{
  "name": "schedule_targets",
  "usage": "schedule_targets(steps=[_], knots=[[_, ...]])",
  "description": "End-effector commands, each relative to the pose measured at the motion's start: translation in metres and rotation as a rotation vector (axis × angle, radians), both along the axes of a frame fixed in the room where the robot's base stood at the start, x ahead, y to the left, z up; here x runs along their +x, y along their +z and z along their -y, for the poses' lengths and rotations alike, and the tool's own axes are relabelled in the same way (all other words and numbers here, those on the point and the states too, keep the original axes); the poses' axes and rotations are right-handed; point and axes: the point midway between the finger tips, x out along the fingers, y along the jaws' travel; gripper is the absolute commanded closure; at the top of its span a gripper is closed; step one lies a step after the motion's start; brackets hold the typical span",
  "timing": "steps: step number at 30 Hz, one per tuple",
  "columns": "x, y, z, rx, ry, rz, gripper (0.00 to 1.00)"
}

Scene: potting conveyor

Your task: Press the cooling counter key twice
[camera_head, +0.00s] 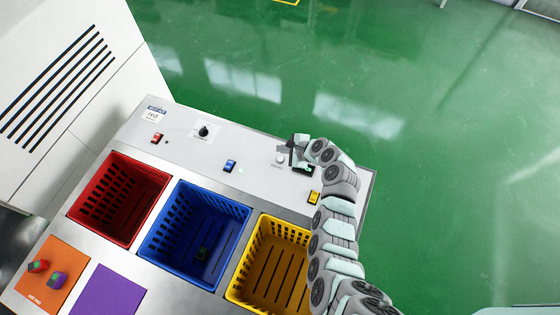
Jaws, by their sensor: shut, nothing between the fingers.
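A small pale round key (280,159) sits on the white control panel at its right part, with a tiny label under it that is too small to read. A dark display with a green digit (303,170) is beside it, partly covered by my arm. I cannot tell for sure that these are the cooling counter and its key. My gripper (291,150) is shut and empty, just right of the round key over the panel. It looks apart from the key, but its height above the panel is hard to tell.
The panel also carries a red switch (157,138), a black knob (203,131), a blue switch (230,166) and a yellow switch (313,198). Red (78,208), blue (146,250) and yellow (240,287) baskets stand in front. An orange pad (62,262) holds two small coloured objects.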

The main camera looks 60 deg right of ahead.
Motion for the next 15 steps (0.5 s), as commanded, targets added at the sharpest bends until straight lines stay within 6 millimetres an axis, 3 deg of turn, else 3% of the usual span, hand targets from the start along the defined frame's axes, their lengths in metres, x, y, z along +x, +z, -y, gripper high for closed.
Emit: schedule_targets(steps=[1,6,15], knots=[[-0.001,-0.015,0.000,0.001,-0.002,0.000,1.00],[0.000,-0.035,0.000,0.002,-0.001,0.000,1.00],[0.000,-0.041,0.000,0.000,0.001,0.001,1.00]])
